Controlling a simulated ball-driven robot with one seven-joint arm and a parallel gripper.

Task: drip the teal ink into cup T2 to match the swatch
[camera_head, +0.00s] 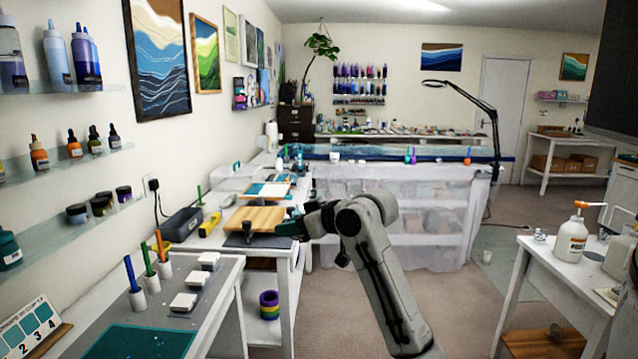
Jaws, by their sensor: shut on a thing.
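My gripper (291,228) is at the left end of my arm, over the right edge of the white bench. It is shut on a small dark thing, too small and partly hidden to name. A swatch card (36,326) with teal patches and numbers stands at the bottom left. Several low white square pieces (183,302) sit on a grey mat; I cannot tell if one is cup T2. A teal bottle (8,250) stands on the lower left shelf; I cannot tell if it is the teal ink.
Blue, green and orange sticks stand in white holders (138,299) on the near bench. A wooden board (255,219) lies left of my gripper. A resin table (400,160) with plastic sheeting is beyond. A pump bottle (571,240) is at right.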

